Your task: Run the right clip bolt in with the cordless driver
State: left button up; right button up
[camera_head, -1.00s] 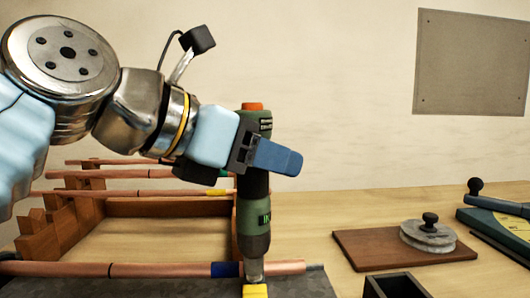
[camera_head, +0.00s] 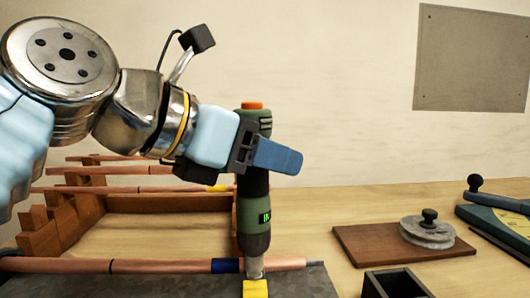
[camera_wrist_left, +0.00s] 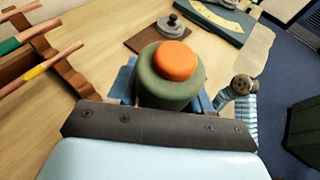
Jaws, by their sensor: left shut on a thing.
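The cordless driver (camera_head: 253,220) is green and black with an orange cap and stands upright, nose down. My left gripper (camera_head: 262,155) is shut around its upper body. In the left wrist view the driver's orange cap (camera_wrist_left: 176,60) shows between the blue fingers. The driver's nose meets the top of a yellow clip (camera_head: 255,289) beside a copper pipe (camera_head: 150,266) with a blue band, at the front. The bolt is hidden under the nose. My right gripper is not in the head view; a pale blue ribbed part shows at the right in the wrist view.
A wooden rack (camera_head: 68,222) with several copper pipes stands behind on the left. A dark open box (camera_head: 395,284) is close at the right of the driver. A brown board (camera_head: 365,246) with a grey round weight (camera_head: 428,231) and a blue-green tool (camera_head: 495,222) lie farther right.

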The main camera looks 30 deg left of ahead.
pick_arm(q)
jog(key=shift+r, duration=3)
